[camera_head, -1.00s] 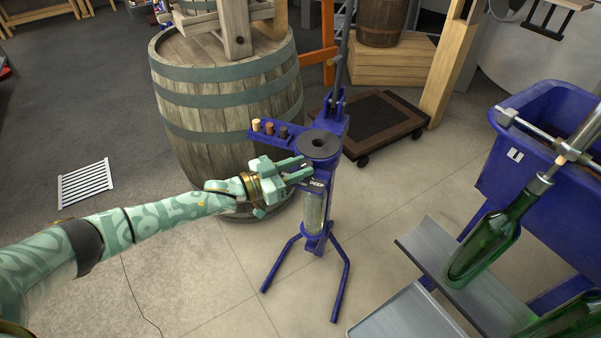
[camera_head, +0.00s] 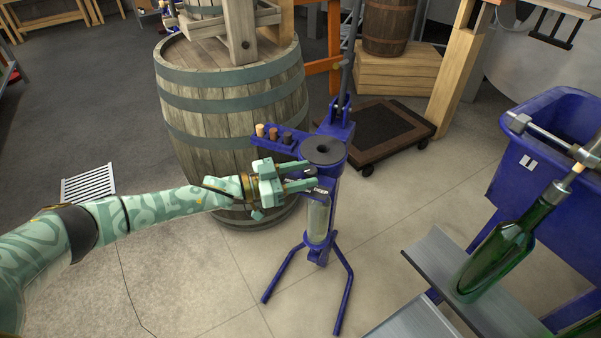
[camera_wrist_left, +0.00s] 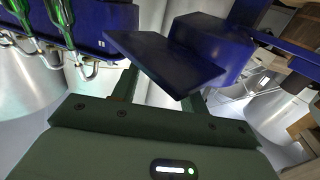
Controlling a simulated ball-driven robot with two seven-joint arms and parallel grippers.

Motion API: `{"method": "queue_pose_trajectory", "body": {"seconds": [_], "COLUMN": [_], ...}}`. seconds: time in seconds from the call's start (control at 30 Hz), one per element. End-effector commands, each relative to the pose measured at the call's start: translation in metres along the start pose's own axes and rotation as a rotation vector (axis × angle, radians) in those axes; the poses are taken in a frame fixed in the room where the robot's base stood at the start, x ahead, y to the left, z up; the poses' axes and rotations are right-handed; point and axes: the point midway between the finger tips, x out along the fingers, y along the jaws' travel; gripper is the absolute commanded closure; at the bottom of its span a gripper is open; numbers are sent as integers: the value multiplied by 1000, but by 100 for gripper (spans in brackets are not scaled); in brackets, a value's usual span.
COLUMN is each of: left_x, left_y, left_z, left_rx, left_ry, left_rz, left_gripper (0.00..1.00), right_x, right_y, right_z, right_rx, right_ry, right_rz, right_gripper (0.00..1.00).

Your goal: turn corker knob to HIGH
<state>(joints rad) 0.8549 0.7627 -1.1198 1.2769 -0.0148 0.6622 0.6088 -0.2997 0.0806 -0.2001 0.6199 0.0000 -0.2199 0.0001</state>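The blue corker (camera_head: 322,150) stands on splayed legs in the middle of the head view, with a round dark opening on top and a clear tube below. My left gripper (camera_head: 314,174) reaches its front left side, just below the head. Its two pale green fingers are apart, with a gap between them. A small dark part with white marking (camera_head: 321,191) shows by the lower fingertip; the knob and its setting cannot be made out. In the left wrist view, blue corker parts (camera_wrist_left: 165,60) lie close ahead of the spread fingers. My right gripper is out of view.
A large wooden barrel (camera_head: 235,110) stands close behind my left forearm. A green bottle (camera_head: 497,255) stands on a metal bench (camera_head: 440,255) at the right, near a blue tub (camera_head: 520,170). Floor left is mostly clear.

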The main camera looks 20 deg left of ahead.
Motion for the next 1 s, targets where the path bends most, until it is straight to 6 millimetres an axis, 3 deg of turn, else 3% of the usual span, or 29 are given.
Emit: {"method": "queue_pose_trajectory", "body": {"seconds": [0.63,1.0], "left_x": [-1,0], "left_y": [-7,5], "left_z": [-6,-11], "left_rx": [7,-5], "left_ry": [5,6], "left_rz": [-27,-325], "left_gripper": [49,49], "right_x": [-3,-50], "right_y": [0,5], "right_z": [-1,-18], "right_rx": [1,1], "right_ry": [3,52], "right_rz": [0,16], "right_gripper": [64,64]}}
